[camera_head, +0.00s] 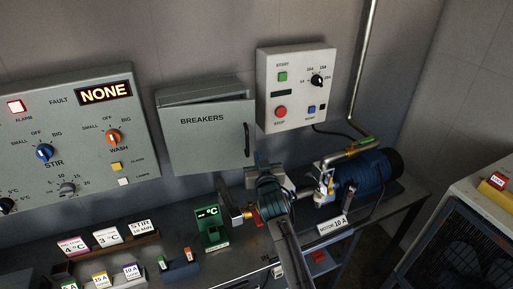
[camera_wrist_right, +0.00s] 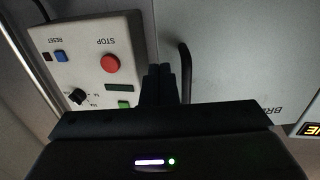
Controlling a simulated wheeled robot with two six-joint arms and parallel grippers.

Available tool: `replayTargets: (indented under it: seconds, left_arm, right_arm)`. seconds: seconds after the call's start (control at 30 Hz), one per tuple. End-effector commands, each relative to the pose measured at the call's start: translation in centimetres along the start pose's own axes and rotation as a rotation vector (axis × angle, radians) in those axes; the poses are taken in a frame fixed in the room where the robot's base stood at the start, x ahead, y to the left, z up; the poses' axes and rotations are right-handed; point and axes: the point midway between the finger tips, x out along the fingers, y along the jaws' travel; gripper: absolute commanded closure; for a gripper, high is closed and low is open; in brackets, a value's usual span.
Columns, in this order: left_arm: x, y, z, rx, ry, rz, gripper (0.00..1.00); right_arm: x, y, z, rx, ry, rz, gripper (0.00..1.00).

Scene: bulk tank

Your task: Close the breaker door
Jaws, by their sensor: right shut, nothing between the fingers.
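The breaker door (camera_head: 200,135) is the grey panel marked BREAKERS on the wall box, between the two control panels. A dark gap shows along its top edge, so it stands slightly ajar. Its black handle (camera_head: 247,140) is on the right side; the handle also shows in the wrist view (camera_wrist_right: 185,72). My right gripper (camera_head: 262,162) is just below and right of the handle. In the wrist view its fingers (camera_wrist_right: 158,85) are shut and empty, beside the handle; whether they touch the door I cannot tell. My left gripper is not in view.
A start/stop panel (camera_head: 296,88) is right of the breaker box, and a stir and wash panel (camera_head: 75,135) is left. Below, the bench holds a green display (camera_head: 210,228), a blue motor (camera_head: 365,178), pipework and several labelled blocks.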

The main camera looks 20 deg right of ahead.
Motion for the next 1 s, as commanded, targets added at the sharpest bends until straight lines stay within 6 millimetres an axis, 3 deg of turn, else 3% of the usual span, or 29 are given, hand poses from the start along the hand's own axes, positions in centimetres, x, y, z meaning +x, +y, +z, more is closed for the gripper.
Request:
replayTargets:
  seconds: [0.23, 0.67, 0.77, 1.0]
  left_arm:
    - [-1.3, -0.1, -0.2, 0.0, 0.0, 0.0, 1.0]
    - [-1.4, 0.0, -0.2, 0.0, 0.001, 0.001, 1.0]
    - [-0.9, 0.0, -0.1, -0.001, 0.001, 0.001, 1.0]
    - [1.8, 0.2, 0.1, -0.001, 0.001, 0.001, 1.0]
  right_arm:
    - [2.8, 0.0, -0.1, 0.0, -0.002, 0.0, 1.0]
    - [3.3, 0.0, 0.1, 0.0, 0.0, 0.0, 1.0]
    - [3.8, 0.0, 0.2, 0.0, 0.0, 0.0, 1.0]
    - [7.7, 0.1, 0.5, 0.0, 0.002, 0.0, 1.0]
